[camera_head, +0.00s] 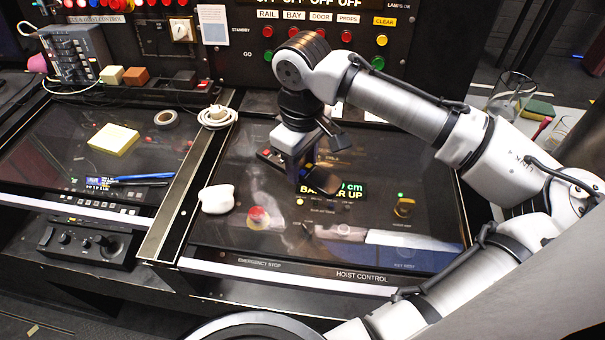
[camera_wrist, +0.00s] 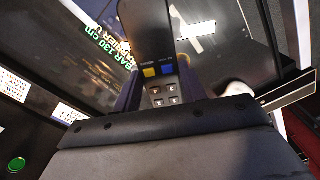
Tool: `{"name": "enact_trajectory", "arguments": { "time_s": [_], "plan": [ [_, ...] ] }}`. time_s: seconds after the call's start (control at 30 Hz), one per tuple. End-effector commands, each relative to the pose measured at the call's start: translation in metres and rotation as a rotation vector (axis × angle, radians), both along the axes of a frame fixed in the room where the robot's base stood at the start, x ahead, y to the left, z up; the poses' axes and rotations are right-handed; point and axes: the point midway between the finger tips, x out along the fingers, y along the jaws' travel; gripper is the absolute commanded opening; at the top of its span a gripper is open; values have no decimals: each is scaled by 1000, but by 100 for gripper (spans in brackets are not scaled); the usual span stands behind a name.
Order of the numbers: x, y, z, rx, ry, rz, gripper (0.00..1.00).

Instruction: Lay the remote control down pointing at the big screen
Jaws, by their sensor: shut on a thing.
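The remote control (camera_wrist: 158,82) is dark and long, with blue, yellow and grey buttons, seen between my gripper's fingers in the wrist view. In the head view it shows in part (camera_head: 325,182), partly hidden by my gripper (camera_head: 303,178), which is shut on it above the glass of the hoist control desk (camera_head: 350,245). I cannot tell whether it touches the glass. Another lit display (camera_head: 295,3) is cut off at the top edge. I cannot tell which is the big screen.
A coiled white cable (camera_head: 217,116) lies behind. The left desk holds a sticky pad (camera_head: 114,139), tape (camera_head: 166,119) and pens (camera_head: 128,181).

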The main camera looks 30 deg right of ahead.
Motion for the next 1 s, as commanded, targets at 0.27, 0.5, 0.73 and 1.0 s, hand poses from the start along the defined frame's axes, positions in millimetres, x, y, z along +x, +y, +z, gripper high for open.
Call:
{"name": "enact_trajectory", "arguments": {
  "time_s": [0.27,0.5,0.73,1.0],
  "plan": [
    [0,0,-30,1,2,0,16],
    [0,0,-47,0,-1,1,16],
    [0,0,-48,1,0,0,16],
    [0,0,-49,1,0,0,63]
  ]
}}
